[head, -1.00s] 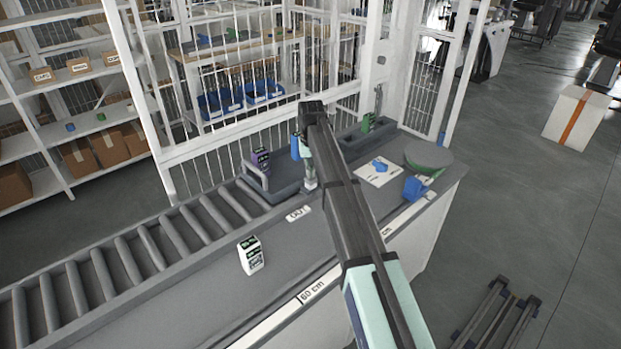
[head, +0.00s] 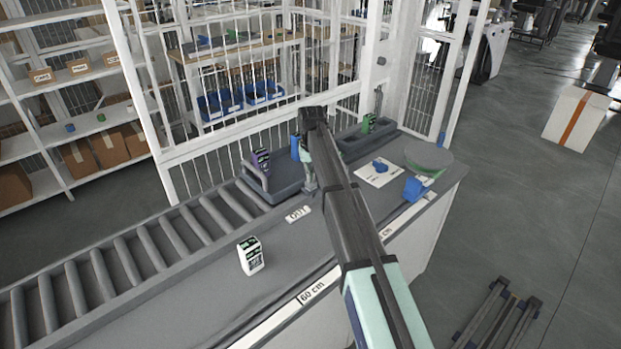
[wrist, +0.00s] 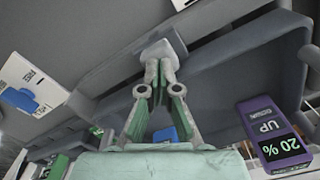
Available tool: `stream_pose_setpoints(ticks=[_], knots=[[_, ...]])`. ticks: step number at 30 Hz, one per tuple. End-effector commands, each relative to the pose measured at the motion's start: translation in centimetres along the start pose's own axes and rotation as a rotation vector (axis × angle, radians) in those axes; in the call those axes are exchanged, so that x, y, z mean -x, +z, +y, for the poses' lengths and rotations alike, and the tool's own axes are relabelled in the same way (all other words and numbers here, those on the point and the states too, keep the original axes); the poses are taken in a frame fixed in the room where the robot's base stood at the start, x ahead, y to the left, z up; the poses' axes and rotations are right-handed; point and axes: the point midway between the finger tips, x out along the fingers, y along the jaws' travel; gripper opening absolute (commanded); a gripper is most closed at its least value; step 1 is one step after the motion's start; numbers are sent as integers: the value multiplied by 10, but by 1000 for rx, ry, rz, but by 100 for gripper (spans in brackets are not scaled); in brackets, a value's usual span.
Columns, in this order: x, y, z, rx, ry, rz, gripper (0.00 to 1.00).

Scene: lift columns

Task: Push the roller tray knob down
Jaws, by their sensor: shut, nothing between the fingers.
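The grey roller tray (head: 284,194) sits at the right end of the roller conveyor, and its dark wall (wrist: 225,62) fills much of the wrist view. A small light grey block that looks like its knob (wrist: 166,48) sticks out at the tray's edge. My gripper (wrist: 160,70) is shut and empty, with its fingertips right at this block; I cannot tell whether they press on it. In the head view my gripper (head: 310,186) points down at the tray's right edge, and the knob is hidden there. A purple box (head: 261,160) reading "UP 20%" (wrist: 272,132) lies in the tray.
A white carton (head: 250,256) stands on the counter in front of the rollers. A white "OUT" label (head: 298,213) lies near the tray. To the right are a card with a blue piece (head: 368,180), a blue cup (head: 414,188) and a round green-edged disc (head: 428,155). A barred frame stands behind.

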Motion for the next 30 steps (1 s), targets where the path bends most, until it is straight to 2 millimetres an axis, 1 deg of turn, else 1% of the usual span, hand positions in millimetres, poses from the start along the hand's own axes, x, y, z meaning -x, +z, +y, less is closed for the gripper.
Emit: stream_pose_setpoints(ticks=[30], knots=[[87,0,0,0,0,0,0]])
